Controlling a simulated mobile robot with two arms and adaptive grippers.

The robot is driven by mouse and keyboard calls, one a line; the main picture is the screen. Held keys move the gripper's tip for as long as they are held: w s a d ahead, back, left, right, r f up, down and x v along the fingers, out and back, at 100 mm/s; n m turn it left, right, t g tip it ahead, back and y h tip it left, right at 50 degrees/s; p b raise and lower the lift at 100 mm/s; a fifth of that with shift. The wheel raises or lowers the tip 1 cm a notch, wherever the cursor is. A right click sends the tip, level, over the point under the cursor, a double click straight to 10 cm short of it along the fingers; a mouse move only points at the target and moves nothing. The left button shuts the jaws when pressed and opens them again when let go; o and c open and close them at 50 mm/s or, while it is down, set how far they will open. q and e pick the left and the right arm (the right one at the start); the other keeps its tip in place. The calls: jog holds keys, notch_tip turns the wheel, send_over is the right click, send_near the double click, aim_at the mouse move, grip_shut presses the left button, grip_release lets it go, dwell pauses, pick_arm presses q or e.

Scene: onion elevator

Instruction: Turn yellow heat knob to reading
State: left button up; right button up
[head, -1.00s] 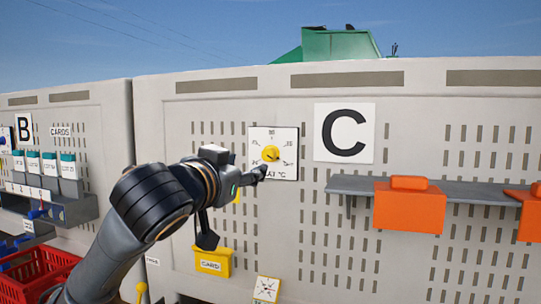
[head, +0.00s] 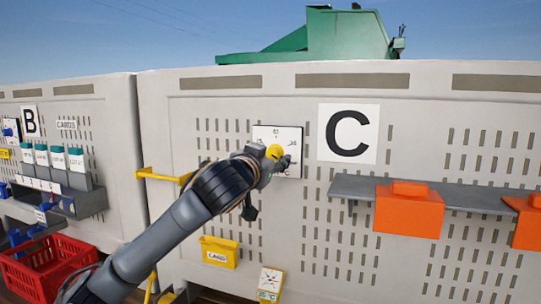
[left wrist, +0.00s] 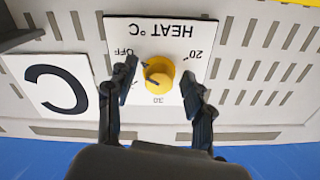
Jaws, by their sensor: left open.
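The yellow heat knob (head: 274,152) is on a white dial plate (head: 291,136) fixed to the grey panel, left of the C sign. My left gripper (head: 275,162) is at the plate and partly covers the knob and the lower scale. In the upside-down left wrist view, the knob (left wrist: 158,74) lies between the two open dark fingers of the gripper (left wrist: 159,86). The left-hand finger is closer to it; contact cannot be told. OFF, 20, 30 and HEAT °C are legible there. A dark pointer mark shows on the knob. My right gripper is not in view.
A small white card (head: 270,280), apparently marked 35 °C, is low on the panel. A yellow card box (head: 219,252) hangs left of it. A grey shelf (head: 463,195) with orange boxes (head: 409,209) juts out at right. A red crate (head: 48,268) stands lower left.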

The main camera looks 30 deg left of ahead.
pick_arm(q)
grip_shut()
jog(key=n+b, duration=0.5)
jog(key=n, duration=0.4)
jog(key=shift+d, duration=0.15)
jog(key=shift+r+n, duration=0.1)
jog(key=shift+n, duration=1.3)
